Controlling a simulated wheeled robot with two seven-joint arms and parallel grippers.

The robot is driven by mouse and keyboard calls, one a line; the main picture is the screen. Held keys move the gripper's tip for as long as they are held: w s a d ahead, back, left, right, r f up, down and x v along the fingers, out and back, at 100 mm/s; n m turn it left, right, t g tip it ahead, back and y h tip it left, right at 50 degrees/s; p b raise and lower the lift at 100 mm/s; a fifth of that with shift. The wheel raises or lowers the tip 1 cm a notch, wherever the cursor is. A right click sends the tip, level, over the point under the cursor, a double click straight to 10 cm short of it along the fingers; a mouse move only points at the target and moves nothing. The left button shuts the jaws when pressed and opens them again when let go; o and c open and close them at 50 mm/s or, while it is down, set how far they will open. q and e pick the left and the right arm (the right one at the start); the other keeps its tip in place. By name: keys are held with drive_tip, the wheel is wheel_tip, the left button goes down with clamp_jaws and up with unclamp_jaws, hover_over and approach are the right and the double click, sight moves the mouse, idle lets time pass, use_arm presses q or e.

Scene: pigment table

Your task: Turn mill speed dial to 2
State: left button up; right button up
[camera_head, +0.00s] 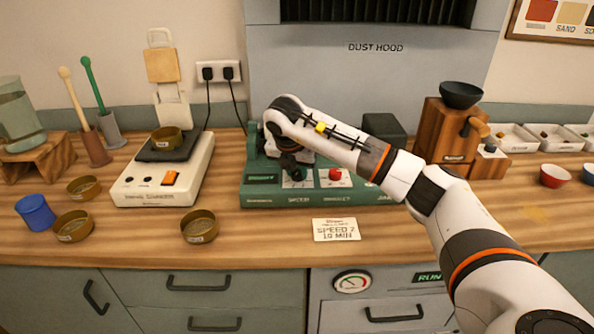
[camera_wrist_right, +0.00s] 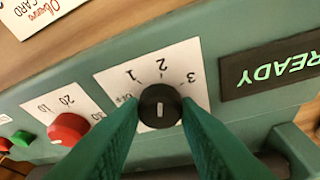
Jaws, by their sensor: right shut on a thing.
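The mill (camera_head: 262,196) is a green housing with a white-labelled panel, under my right arm in the head view. Its speed dial (camera_wrist_right: 160,93) is a round black knob on a white plate marked 1, 2 and 3. The green fingers of my right gripper (camera_wrist_right: 160,108) are shut on the dial, one on each side. The dial's short white mark runs up and down in the wrist view, roughly in line with the 2. In the head view, my right gripper (camera_head: 291,164) and most of the dial are hidden or dark beneath the arm. My left gripper is not in view.
A red knob (camera_wrist_right: 68,128) sits beside the dial, with a green button (camera_wrist_right: 22,138) beyond. A READY display (camera_wrist_right: 270,68) is on the other side. A card (camera_head: 336,229) reading speed 2, 10 min lies in front. A scale (camera_head: 158,190) stands left.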

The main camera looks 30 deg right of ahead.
idle(0.4)
drive_tip(key=o, duration=1)
drive_tip(key=v, duration=1.2)
drive_tip(key=shift+w, duration=0.1)
